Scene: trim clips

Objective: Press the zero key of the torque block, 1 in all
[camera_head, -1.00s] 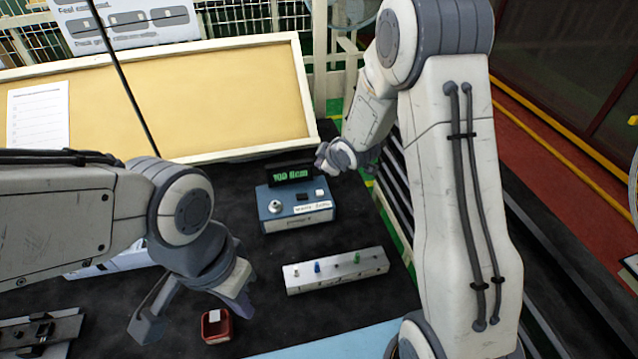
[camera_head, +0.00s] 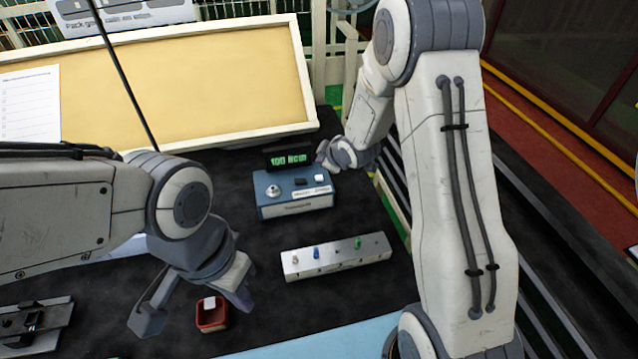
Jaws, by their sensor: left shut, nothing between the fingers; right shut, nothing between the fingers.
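The torque block (camera_head: 293,205) is a blue box with a pale front at the back of the dark table. A silver knob (camera_head: 272,190), a black key (camera_head: 300,181) and a white key (camera_head: 319,178) are on its top. Its dark display (camera_head: 288,160) shows green text that looks like "100 Ncm". My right gripper (camera_head: 326,160) is shut beside the display, above the block's back right corner; its tips are small and partly hidden by its own wrist. My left gripper (camera_head: 196,308) is at the front left, near a small red box, and is empty.
A silver rail (camera_head: 336,258) with small coloured pegs lies in front of the block. The red box (camera_head: 212,316) holds a white piece. A dark fixture (camera_head: 35,325) is at the left front. A cream board (camera_head: 200,95) stands behind. Dark table between block and rail is clear.

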